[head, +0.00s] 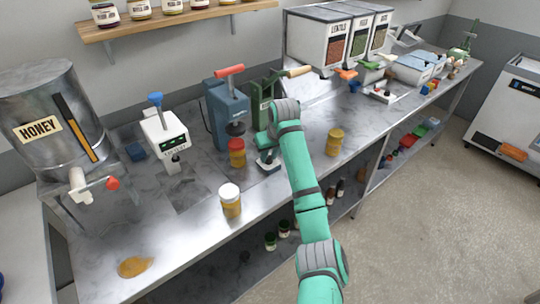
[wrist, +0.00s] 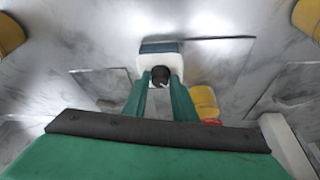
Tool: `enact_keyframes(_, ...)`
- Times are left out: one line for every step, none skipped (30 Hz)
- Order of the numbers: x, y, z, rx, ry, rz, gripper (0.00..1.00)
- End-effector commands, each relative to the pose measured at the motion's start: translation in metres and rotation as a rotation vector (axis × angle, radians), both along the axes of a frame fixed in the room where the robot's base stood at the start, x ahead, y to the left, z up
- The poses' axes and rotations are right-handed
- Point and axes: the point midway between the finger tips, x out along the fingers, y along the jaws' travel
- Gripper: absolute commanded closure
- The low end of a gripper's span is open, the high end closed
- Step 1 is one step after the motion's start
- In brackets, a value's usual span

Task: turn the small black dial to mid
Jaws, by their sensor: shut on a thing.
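The small black dial (wrist: 160,74) sits on a small white box (wrist: 172,60) in the wrist view. My gripper (wrist: 160,85) reaches down to it, with one green finger on each side of the dial, shut on it. In the head view my gripper (head: 268,150) is over the same small white box (head: 264,167) on the steel bench, and my arm and hand hide the dial there. The dial's marks and pointer are too small to read.
A jar with a red lid (head: 236,152) stands just left of my gripper. A yellow jar (head: 334,142) stands to the right. A blue press (head: 226,110) and a green press (head: 262,95) stand behind. A white-lidded jar (head: 230,201) is near the front edge.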

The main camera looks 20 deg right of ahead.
Motion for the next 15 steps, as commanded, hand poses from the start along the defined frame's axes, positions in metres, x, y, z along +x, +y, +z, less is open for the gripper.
enact_keyframes(0.0006,0.0022,0.0000,0.001,-0.003,-0.041,0.98)
enact_keyframes(0.0008,0.0022,0.0003,0.000,-0.003,-0.068,0.98)
enact_keyframes(0.0009,0.0027,0.0004,0.000,-0.003,-0.106,0.98)
enact_keyframes(0.0009,0.0030,0.0003,0.000,-0.003,-0.135,0.98)
enact_keyframes(0.0007,0.0031,0.0000,0.001,-0.002,-0.164,0.98)
enact_keyframes(0.0008,0.0036,0.0001,0.000,-0.002,-0.202,0.98)
enact_keyframes(0.0010,0.0037,0.0003,0.000,-0.003,-0.230,0.98)
enact_keyframes(0.0011,0.0039,0.0003,0.000,-0.003,-0.259,0.98)
enact_keyframes(0.0013,0.0043,0.0006,0.001,-0.004,-0.297,0.98)
enact_keyframes(0.0014,0.0044,0.0009,0.000,-0.004,-0.326,0.98)
enact_keyframes(0.0013,0.0045,0.0009,-0.001,-0.004,-0.353,0.98)
enact_keyframes(0.0015,0.0048,0.0009,0.000,-0.004,-0.390,0.98)
enact_keyframes(0.0016,0.0049,0.0010,0.000,-0.004,-0.418,0.98)
enact_keyframes(0.0016,0.0049,0.0010,0.000,-0.004,-0.445,0.98)
enact_keyframes(0.0018,0.0052,0.0010,0.000,-0.004,-0.478,0.98)
